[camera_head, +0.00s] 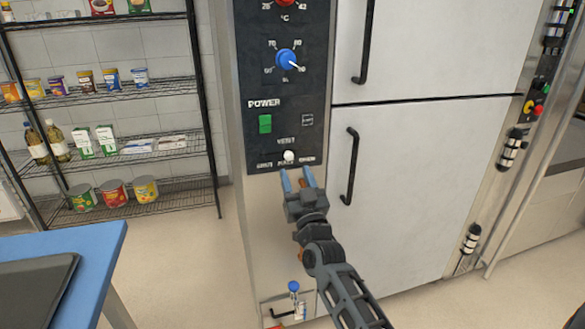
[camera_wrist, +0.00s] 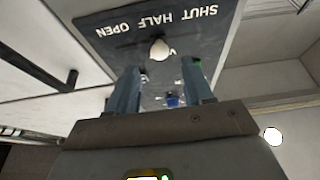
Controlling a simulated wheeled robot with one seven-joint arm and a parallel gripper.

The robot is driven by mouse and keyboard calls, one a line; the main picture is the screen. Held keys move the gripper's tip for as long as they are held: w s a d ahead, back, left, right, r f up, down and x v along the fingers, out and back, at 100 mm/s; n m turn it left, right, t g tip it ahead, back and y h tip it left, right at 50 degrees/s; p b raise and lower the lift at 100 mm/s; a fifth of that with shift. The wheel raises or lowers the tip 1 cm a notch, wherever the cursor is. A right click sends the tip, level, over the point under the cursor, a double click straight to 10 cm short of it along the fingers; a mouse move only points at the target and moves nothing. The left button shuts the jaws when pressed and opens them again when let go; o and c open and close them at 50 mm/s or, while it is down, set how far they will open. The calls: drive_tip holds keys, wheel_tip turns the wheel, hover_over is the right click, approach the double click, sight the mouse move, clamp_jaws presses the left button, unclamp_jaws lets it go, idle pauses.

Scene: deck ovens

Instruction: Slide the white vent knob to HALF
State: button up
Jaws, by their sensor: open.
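The white vent knob (camera_head: 289,156) is a small round knob low on the oven's dark control panel (camera_head: 262,135), under the word VENT. The labels SHUT, HALF and OPEN run left to right beneath it. It stands about over HALF, perhaps slightly toward OPEN; the exact offset is hard to tell. My gripper (camera_head: 297,176) is open and empty just below the knob in the head view. In the wrist view, where the labels appear upside down, the knob (camera_wrist: 160,49) shows between and beyond the two fingertips (camera_wrist: 162,85). I see no clear contact.
Above the knob are a green power switch (camera_head: 265,124) and a blue dial (camera_head: 287,60). Black door handles (camera_head: 351,166) stand out to the right of the panel. A blue table (camera_head: 95,245) is at lower left, and a wire shelf (camera_head: 150,190) with food stands behind it.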

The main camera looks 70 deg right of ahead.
drive_tip(key=shift+v, duration=1.4)
drive_tip(key=s+a+f+n+t+y, duration=0.1)
drive_tip(key=s+a+f+n+y, duration=0.3)
drive_tip(key=a, duration=0.8)
drive_tip(key=s+a+f+n+t+y, duration=0.1)
drive_tip(key=s+a+f+t+y, duration=0.25)
drive_tip(key=a, duration=0.75)
drive_tip(key=s+a+r+n+g+y, duration=0.2)
drive_tip(key=s+a+y, duration=0.3)
drive_tip(key=s, duration=0.3)
drive_tip(key=s+a+r+n+g+y, duration=0.2)
drive_tip(key=s+a+r+y, duration=0.1)
drive_tip(key=s+a, duration=0.5)
drive_tip(key=shift+s+r+n+y, duration=0.3)
drive_tip(key=shift+n+y, duration=0.1)
drive_tip(key=shift+y, duration=0.45)
idle(0.6)
